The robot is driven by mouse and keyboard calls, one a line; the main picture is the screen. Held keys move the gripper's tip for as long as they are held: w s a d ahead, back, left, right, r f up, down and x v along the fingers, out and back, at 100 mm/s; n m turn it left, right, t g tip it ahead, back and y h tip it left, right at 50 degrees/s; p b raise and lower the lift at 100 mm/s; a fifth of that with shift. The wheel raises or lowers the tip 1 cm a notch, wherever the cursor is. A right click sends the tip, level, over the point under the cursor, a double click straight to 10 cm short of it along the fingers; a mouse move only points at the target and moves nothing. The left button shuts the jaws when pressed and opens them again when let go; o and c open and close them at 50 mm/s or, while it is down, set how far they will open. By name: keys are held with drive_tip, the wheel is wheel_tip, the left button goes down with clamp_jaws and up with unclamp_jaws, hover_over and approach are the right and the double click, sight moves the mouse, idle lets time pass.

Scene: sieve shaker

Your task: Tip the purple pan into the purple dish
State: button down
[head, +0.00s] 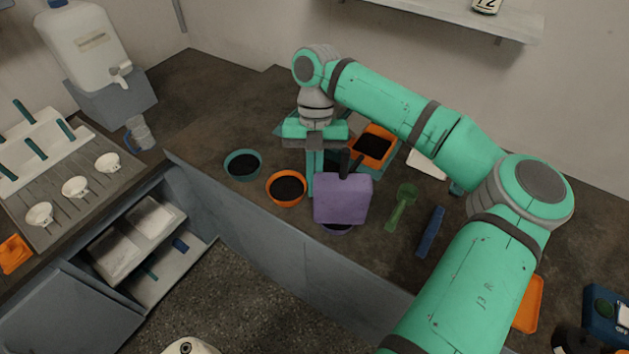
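The purple pan (342,199) is a boxy pan held up in front of my gripper, steeply tilted, with a broad flat face toward the camera. My gripper (319,182) points down at the pan's left edge and appears shut on it; the exact contact is partly hidden. Dark upright pieces stick up behind the pan's top edge. The purple dish (337,230) sits on the counter directly below the pan. Only its front rim and a sliver of dark inside show, so I cannot tell how much it holds.
A teal dish (242,165) and an orange dish (286,189), both with dark contents, stand left of the pan. An orange pan (372,146) with dark contents is behind. A green scoop (401,209) and a blue tool (430,232) lie to the right.

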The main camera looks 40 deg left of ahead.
drive_tip(key=shift+s+d+r+t+y, duration=0.15)
drive_tip(key=shift+s+d+t+y, duration=0.55)
drive_tip(key=shift+s+t, duration=0.15)
drive_tip(key=shift+s+d+r+t+y, duration=0.15)
drive_tip(key=shift+s+d+t+y, duration=0.5)
drive_tip(key=shift+t, duration=0.3)
drive_tip(key=shift+a, duration=0.1)
drive_tip(key=s+d+t+y, duration=0.1)
drive_tip(key=s+d+f+t+y, duration=0.1)
drive_tip(key=t+y, duration=0.1)
drive_tip(key=shift+s+t, duration=0.3)
drive_tip(key=shift+s, duration=0.1)
drive_tip(key=shift+w+d, duration=0.1)
